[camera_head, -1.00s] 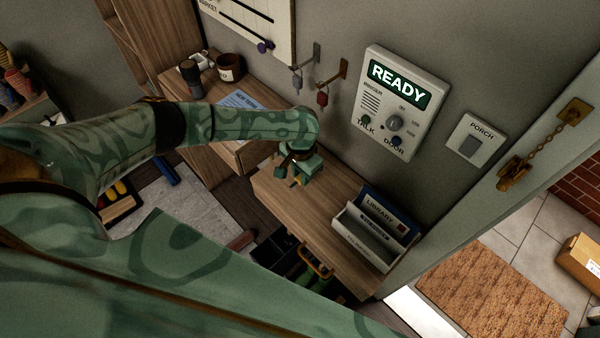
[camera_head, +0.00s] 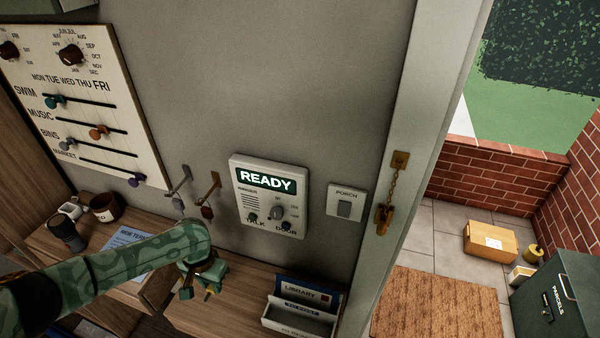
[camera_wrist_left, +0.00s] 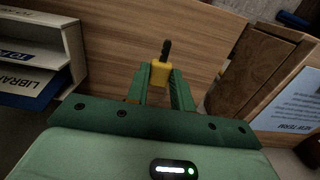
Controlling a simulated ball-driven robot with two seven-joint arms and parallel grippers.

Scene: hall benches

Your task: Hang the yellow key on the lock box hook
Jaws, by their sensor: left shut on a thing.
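My left gripper (camera_head: 203,284) is above the wooden bench (camera_head: 181,315), in front of the wall. In the left wrist view, the gripper (camera_wrist_left: 161,85) is shut on the yellow key (camera_wrist_left: 160,74), whose dark shaft points away from the fingers. In the head view the fingers mostly hide the key. Two wall hooks stick out left of the READY panel: a grey one (camera_head: 180,182) and a brass one (camera_head: 213,186). Each has a small tagged item hanging below it. A dark green PARCELS box (camera_head: 560,285) stands outside at right. No hook is clearly labelled as the lock box's. My right gripper is out of view.
The READY intercom panel (camera_head: 270,222) and PORCH switch (camera_head: 345,201) are on the wall. A LIBRARY letter rack (camera_head: 298,318) stands on the bench right of the gripper. A door chain (camera_head: 388,195) hangs on the frame. A doormat (camera_head: 440,305) and cardboard parcel (camera_head: 490,242) lie outside.

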